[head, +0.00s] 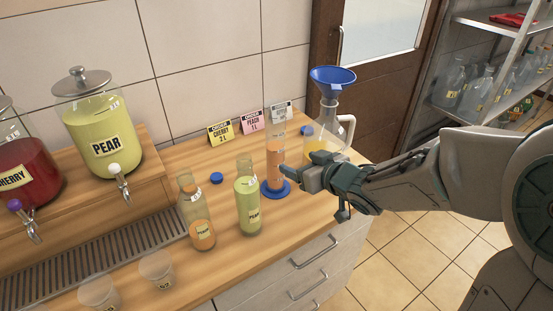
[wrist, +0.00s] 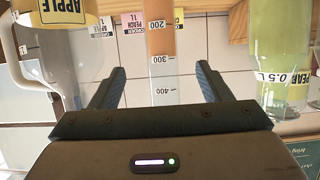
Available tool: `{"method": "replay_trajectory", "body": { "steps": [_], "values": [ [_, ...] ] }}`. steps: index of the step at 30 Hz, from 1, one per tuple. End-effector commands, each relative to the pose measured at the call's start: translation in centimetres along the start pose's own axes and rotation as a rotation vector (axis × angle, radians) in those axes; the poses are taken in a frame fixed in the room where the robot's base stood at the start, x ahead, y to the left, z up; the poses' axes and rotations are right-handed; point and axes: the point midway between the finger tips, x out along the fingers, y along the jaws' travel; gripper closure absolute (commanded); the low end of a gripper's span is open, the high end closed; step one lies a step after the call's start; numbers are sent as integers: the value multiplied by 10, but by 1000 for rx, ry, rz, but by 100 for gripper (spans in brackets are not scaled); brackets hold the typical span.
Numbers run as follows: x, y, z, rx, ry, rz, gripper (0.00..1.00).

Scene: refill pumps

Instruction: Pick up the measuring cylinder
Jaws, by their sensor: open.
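The measuring cylinder (head: 274,160) stands upright on its blue base (head: 275,188) near the counter's right end. It is clear, with orange liquid in its lower part. My gripper (head: 294,176) is at its right side in the head view, at the height of the liquid. In the wrist view, which shows the scene upside down, the cylinder (wrist: 161,50) lies between the two spread fingers of my gripper (wrist: 160,78). Its scale marks 200, 300 and 400 show. I see a gap on each side, so the fingers look apart from it. The jaws are open and empty.
A jug with a blue funnel (head: 332,75) stands close behind the cylinder. A green pear bottle (head: 248,205) and a part-filled bottle (head: 197,222) stand to its left. Two clear cups (head: 156,270) stand at the front left.

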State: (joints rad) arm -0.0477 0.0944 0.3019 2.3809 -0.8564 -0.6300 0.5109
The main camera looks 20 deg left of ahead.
Motion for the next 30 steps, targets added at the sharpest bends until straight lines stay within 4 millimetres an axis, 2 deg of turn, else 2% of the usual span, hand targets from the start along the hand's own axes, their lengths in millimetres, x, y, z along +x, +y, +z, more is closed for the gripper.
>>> {"method": "replay_trajectory", "body": {
  "steps": [9, 13, 20, 30],
  "values": [
    [57, 0, 3, 1, -3, -1, 29],
    [71, 0, 2, 0, -2, 1, 29],
    [83, 0, 2, 0, -3, 2, 29],
    [123, -3, 6, 1, -3, 1, 29]
  ]
}}
